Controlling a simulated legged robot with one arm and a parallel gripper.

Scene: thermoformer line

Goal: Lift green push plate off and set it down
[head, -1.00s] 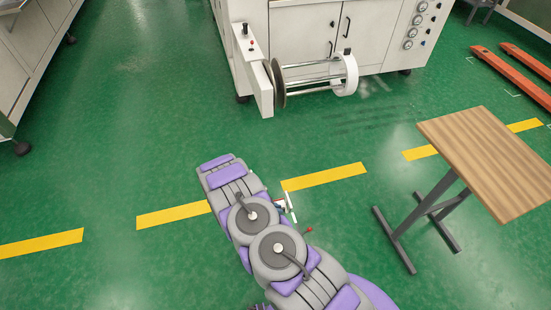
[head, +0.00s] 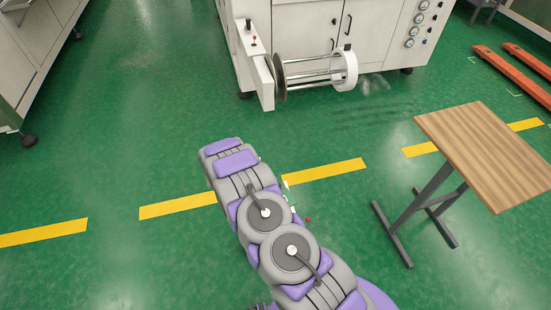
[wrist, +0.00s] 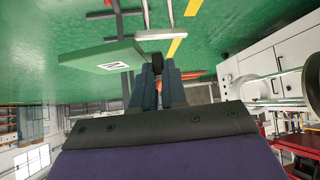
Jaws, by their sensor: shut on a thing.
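The green push plate (wrist: 105,56) shows in the wrist view left of the fingers, as a flat green slab with a white label bearing a black mark. Its right edge reaches the fingertips. My gripper (wrist: 159,68) is shut, with a dark piece between its tips, and appears to hold the plate by it; the exact contact is hard to see. In the head view my arm hides the gripper and most of what it holds. Only small white and green bits and a red knob (head: 308,219) show beside the arm.
A wooden-topped table (head: 490,150) on grey legs stands at the right, its top bare. A white machine (head: 330,40) with a roller (head: 320,72) stands ahead. Orange forks (head: 510,75) lie at the far right. Green floor with yellow dashes is open around my arm.

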